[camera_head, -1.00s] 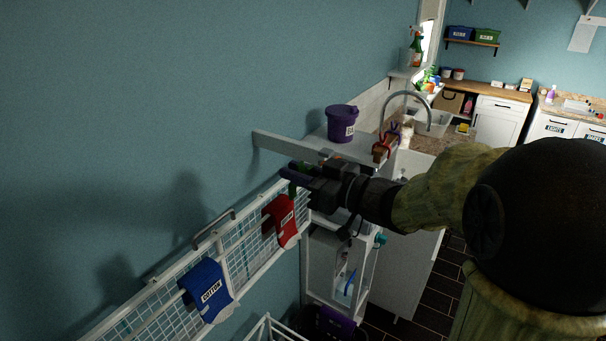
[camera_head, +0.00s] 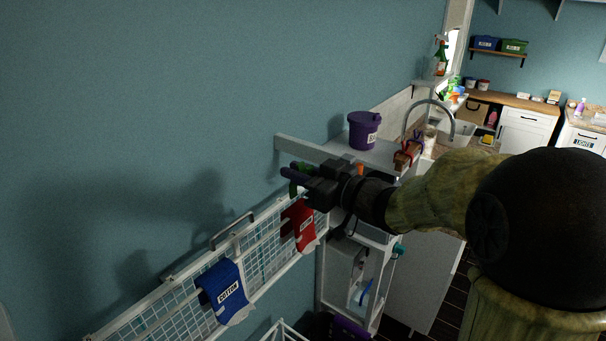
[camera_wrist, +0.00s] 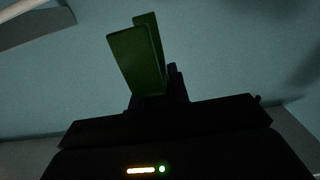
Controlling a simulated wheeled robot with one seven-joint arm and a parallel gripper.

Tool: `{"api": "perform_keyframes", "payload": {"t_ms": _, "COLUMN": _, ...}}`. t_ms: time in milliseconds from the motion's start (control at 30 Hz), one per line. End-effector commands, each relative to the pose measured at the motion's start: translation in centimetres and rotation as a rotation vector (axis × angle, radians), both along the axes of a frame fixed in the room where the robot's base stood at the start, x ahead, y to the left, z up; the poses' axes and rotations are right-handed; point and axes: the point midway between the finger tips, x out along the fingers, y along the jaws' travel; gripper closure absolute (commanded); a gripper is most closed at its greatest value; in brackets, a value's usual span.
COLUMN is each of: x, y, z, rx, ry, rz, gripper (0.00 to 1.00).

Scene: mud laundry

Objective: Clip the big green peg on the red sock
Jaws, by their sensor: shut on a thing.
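The big green peg (camera_wrist: 137,62) stands up between the dark fingers of my gripper in the wrist view. In the head view only a small part of the green peg (camera_head: 293,187) shows. My gripper (camera_head: 290,181) is shut on the peg, just above the red sock and near the wall. The red sock (camera_head: 304,228) hangs over the top of the white wire rack (camera_head: 190,316), with a label on its front. In the head view, the peg appears above the sock; I cannot tell whether they touch.
A blue sock (camera_head: 227,291) hangs on the rack to the left. A purple bucket (camera_head: 364,131) stands on a shelf behind my gripper. A holder with red and purple pegs (camera_head: 407,154) is beside it. The wall lies close behind the rack.

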Motion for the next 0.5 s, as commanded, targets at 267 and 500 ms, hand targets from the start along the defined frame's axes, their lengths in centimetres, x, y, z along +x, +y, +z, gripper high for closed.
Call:
{"api": "perform_keyframes", "payload": {"t_ms": 267, "x": 0.8, "y": 1.0, "z": -0.3, "rx": 0.0, "ry": 0.0, "rz": 0.0, "gripper": 1.0}}
{"api": "perform_keyframes", "payload": {"t_ms": 500, "x": 1.2, "y": 1.7, "z": -1.0, "rx": 0.0, "ry": 0.0, "rz": 0.001, "gripper": 1.0}}
